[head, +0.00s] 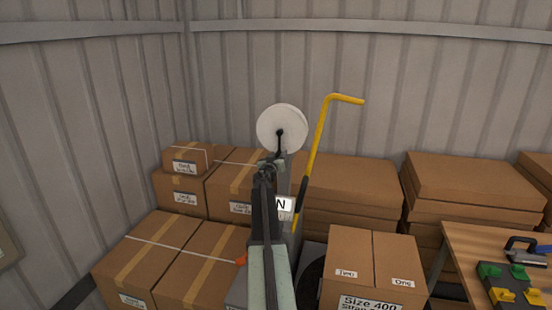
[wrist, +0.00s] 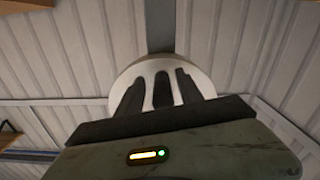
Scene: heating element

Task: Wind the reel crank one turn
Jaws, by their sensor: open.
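The white round reel (head: 283,112) stands upright at the top of a grey post behind my arm. A dark bar runs down from its centre; I cannot tell whether it is the crank or part of my gripper. My gripper (head: 272,165) is just below and in front of the reel. In the wrist view, the reel's white disc (wrist: 147,68) lies behind the dark fingers of my open gripper (wrist: 160,84). A dark upright piece shows between the outer fingers; whether it is the crank handle, and whether it is touched, I cannot tell.
A yellow bent bar (head: 320,140) rises close to the right of the reel. Stacked cardboard boxes (head: 180,258) fill the left and back. A labelled box (head: 350,262) stands at front right, beside a wooden table (head: 468,250) with tools. Corrugated walls enclose the corner.

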